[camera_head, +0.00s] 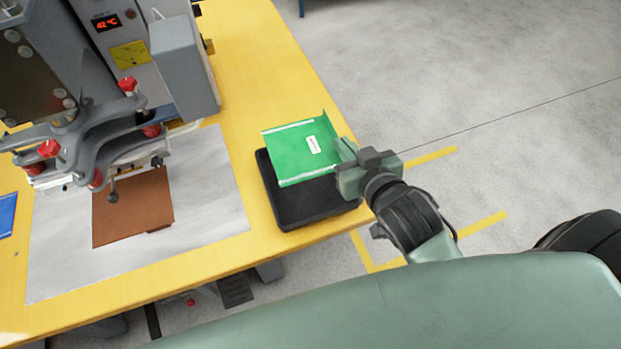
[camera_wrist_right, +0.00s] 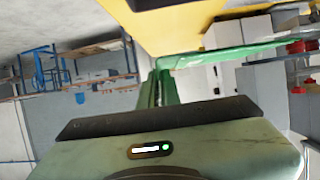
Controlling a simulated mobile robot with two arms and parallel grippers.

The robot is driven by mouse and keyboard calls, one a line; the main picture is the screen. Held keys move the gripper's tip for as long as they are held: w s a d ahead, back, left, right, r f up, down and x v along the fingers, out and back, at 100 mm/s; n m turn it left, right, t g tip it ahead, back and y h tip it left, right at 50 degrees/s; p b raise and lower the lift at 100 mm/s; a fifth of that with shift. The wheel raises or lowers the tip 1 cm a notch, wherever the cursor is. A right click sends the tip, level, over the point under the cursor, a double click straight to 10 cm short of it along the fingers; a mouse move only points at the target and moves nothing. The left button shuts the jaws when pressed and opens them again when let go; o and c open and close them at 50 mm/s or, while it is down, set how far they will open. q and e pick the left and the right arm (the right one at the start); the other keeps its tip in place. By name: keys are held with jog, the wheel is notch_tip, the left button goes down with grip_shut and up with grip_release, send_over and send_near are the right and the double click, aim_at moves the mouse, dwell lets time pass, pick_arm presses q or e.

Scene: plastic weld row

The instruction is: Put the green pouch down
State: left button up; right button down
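The green pouch (camera_head: 292,152), flat with a white label, is over the black tray (camera_head: 311,207) near the table's right edge in the head view. My right gripper (camera_head: 345,162) is shut on the pouch's right edge. In the right wrist view the pouch (camera_wrist_right: 225,54) stretches away from the gripper fingers (camera_wrist_right: 161,85) as a thin green sheet. Part of the tray's floor is hidden under the pouch. I cannot tell whether the pouch touches the tray. My left gripper is not in view.
A grey welding machine (camera_head: 180,60) with red knobs stands on the yellow table (camera_head: 245,75) at left. A brown sheet (camera_head: 133,208) lies on a grey mat (camera_head: 215,190) beneath it. A blue item (camera_head: 6,214) is at the far left. Yellow tape marks the floor.

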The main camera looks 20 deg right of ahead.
jog(key=w+f, duration=0.1)
jog(key=f, duration=0.4)
jog(key=w+f+b, duration=0.1)
jog(key=f, duration=0.4)
jog(key=w+d+f+b, duration=0.1)
jog(key=f, duration=0.4)
jog(key=shift+w, duration=0.1)
jog(key=shift+f+b, duration=0.4)
jog(key=shift+f, duration=1.7)
jog(key=shift+d+f, duration=0.1)
jog(key=shift+f, duration=0.05)
jog(key=c, duration=1.9)
grip_release()
